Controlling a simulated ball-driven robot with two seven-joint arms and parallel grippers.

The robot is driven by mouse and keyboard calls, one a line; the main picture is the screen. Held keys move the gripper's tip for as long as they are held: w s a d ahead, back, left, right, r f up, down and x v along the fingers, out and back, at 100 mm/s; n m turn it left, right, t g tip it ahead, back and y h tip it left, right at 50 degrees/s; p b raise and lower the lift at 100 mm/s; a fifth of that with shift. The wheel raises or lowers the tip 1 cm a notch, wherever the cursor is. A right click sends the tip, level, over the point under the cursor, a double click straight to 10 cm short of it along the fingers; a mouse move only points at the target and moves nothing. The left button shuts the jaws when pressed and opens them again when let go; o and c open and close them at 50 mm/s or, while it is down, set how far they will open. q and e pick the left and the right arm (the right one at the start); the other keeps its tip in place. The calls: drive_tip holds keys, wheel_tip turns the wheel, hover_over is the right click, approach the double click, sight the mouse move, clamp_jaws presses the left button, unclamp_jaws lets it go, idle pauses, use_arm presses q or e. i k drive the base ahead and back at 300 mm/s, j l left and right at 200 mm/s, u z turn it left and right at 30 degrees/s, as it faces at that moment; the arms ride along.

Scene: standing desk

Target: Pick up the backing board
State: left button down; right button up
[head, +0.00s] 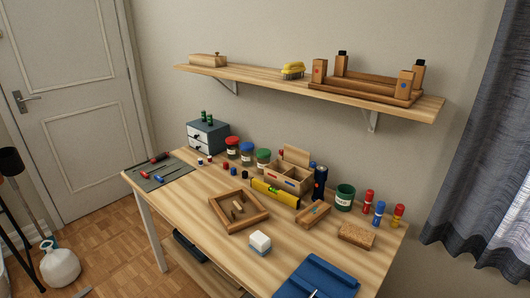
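I cannot pick out a backing board for certain. A square wooden frame (261,216) lies on the desk near its middle, with small wooden pieces (238,208) inside it. A flat upright wooden panel (296,155) shows at the back of the wooden organizer box (280,173); I cannot tell if it is a lid or a loose board. Neither of my grippers is in view.
A wall shelf (260,82) hangs above. The desk's left front is fairly clear.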

sight(243, 211)
drive_tip(key=j+z, duration=0.2)
drive_tip(key=z, duration=1.05)
drive_tip(key=k+j+z, duration=0.1)
drive_tip(key=j+z, duration=0.2)
drive_tip(key=k+j+z, duration=0.1)
drive_tip(key=j+z, duration=0.15)
drive_tip(key=j, duration=0.25)
drive_tip(key=k+j+z, duration=0.15)
drive_tip(key=j+z, duration=0.15)
drive_tip(key=k+j+z, duration=0.4)
drive_tip(key=j+z, duration=0.15)
drive_tip(key=j, duration=0.1)
